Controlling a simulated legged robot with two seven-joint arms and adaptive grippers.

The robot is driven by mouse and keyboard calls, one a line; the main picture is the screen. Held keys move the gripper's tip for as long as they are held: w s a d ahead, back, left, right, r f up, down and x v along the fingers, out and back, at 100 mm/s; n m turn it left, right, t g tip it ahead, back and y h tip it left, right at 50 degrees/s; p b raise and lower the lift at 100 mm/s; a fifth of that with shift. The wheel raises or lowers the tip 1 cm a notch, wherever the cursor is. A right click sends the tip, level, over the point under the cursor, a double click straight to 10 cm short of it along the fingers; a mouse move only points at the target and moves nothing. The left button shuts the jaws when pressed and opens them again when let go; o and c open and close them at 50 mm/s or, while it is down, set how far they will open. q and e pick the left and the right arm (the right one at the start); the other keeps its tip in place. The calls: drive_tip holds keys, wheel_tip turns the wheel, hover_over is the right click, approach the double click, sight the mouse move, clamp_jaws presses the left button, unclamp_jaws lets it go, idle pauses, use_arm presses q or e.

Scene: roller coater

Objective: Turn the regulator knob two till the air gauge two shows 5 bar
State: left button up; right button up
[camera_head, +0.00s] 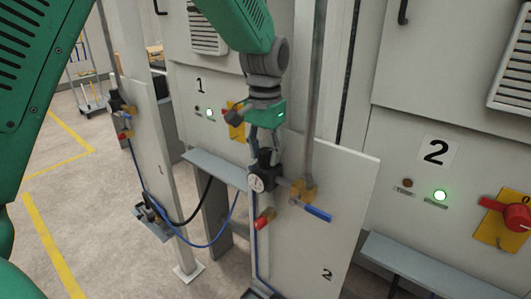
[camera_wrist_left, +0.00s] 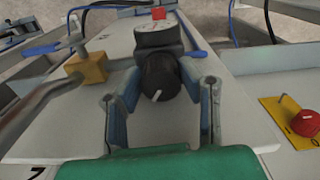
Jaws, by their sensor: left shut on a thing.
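My left gripper (camera_head: 264,142) reaches down from above to the panel marked 2 in the head view. Its fingers are shut around the black regulator knob two (camera_head: 265,157). In the left wrist view the knob (camera_wrist_left: 159,76) sits between the two fingers and has a white mark on it. The round white air gauge two (camera_head: 257,184) is just below the knob; its reading is too small to tell. In the wrist view the gauge (camera_wrist_left: 154,38) is seen edge-on beyond the knob. My right gripper is not in view.
A brass valve with a blue handle (camera_head: 317,214) is right of the gauge. A red fitting (camera_head: 264,219) and blue hose hang below. Cabinet 2 with a red rotary switch (camera_head: 517,217) stands at right. Station 1's panel (camera_head: 150,160) is at left, with open floor beyond.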

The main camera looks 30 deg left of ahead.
sight(266, 150)
use_arm(q)
drive_tip(key=shift+w+r, duration=0.25)
drive_tip(key=o, duration=1.1)
drive_tip(key=shift+f, duration=0.15)
drive_tip(key=shift+r, duration=0.35)
wheel_tip(266, 150, up, 11)
drive_tip(key=shift+r, duration=0.1)
